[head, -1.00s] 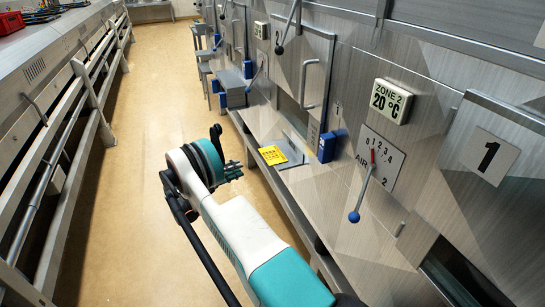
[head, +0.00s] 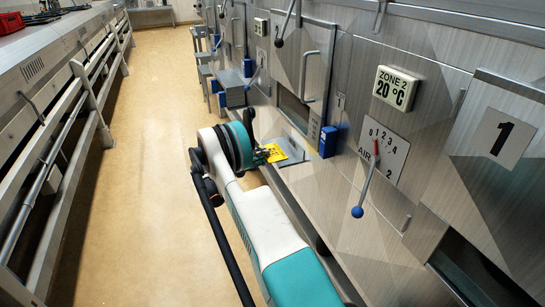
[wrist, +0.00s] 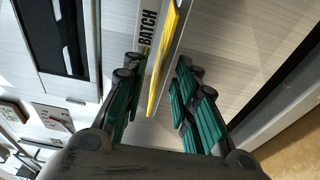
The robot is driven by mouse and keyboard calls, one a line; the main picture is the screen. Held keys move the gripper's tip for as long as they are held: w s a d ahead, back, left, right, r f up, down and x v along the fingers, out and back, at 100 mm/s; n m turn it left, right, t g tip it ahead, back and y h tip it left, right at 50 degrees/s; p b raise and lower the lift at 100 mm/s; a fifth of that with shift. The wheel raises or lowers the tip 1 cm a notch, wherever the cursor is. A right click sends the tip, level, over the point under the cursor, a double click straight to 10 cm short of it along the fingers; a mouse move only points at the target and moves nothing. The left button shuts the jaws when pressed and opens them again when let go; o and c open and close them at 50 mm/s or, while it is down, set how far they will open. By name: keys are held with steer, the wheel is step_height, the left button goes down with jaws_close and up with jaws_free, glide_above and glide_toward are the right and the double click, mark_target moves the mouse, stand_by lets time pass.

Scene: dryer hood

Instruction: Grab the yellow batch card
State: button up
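In the wrist view the card (wrist: 163,62) shows nearly edge-on as a thin yellow strip. It stands between the two green fingers of my gripper (wrist: 160,68), with a gap visible on each side. The gripper is open and holds nothing. A label reading BATCH (wrist: 148,28) shows beside the card.
A blue block (head: 328,142) is fixed on the wall right of the plate. A blue-knobbed air lever (head: 366,186) sticks out nearer to me. A long steel bench with rails (head: 60,130) runs along the left. The aisle floor (head: 150,150) is clear.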

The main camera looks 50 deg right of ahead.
steer(key=shift+d, duration=0.2)
jaws_close()
steer(key=shift+r, duration=0.15)
